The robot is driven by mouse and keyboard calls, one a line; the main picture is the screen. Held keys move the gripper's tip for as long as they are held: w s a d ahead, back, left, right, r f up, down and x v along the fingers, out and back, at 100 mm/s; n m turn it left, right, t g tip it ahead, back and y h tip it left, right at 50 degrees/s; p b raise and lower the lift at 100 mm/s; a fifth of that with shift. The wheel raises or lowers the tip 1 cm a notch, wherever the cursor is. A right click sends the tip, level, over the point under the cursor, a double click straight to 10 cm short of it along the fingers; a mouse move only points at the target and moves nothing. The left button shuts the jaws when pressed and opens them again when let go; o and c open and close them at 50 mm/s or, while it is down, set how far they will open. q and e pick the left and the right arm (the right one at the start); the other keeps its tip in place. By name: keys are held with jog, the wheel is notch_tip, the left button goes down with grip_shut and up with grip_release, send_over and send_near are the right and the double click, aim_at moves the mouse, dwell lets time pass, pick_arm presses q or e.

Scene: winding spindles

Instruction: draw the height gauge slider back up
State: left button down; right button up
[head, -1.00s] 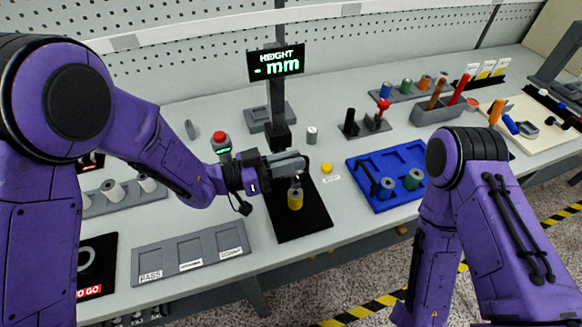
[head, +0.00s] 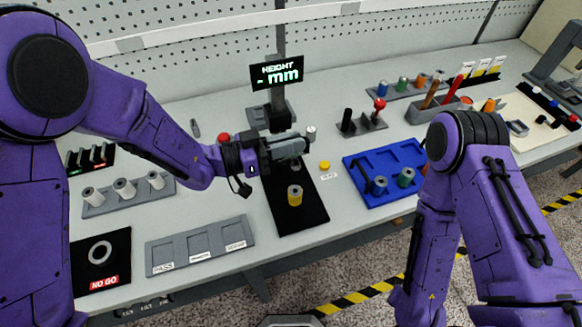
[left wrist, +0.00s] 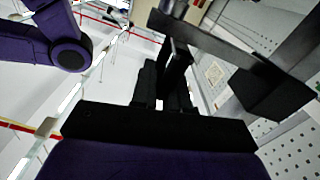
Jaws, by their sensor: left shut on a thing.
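The height gauge stands at the back middle of the bench in the head view. Its display (head: 277,73) reads "HEIGHT - mm" on an upright dark column (head: 279,40). The dark slider (head: 279,118) on the column is partly hidden by my left gripper (head: 300,147). That gripper is shut at the slider, in front of the column; its exact grip is hidden. A yellow spindle (head: 295,195) stands upright on the black plate (head: 300,218), below and apart from the gripper. The left wrist view shows black fingers (left wrist: 172,75) beside a dark bar. My right gripper is out of view.
A blue tray (head: 393,200) with spindles lies to the right, past a yellow button (head: 324,166). A grey three-slot tray (head: 200,258) is at front left. A red button (head: 223,137) is close behind my left wrist. A grey-white spindle (head: 310,134) stands just right of the gripper.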

pick_arm(q)
jog(key=shift+r+p, duration=1)
jog(key=shift+r, duration=0.5)
jog(key=shift+r+p, duration=0.55)
jog(key=shift+r, duration=0.5)
jog(key=shift+w, duration=0.15)
jog(key=c, duration=1.1)
grip_release()
jog(key=shift+r, duration=0.1)
jog(key=shift+s+a, duration=0.2)
jog(key=shift+a, duration=0.15)
jog(key=shift+v, duration=3.2)
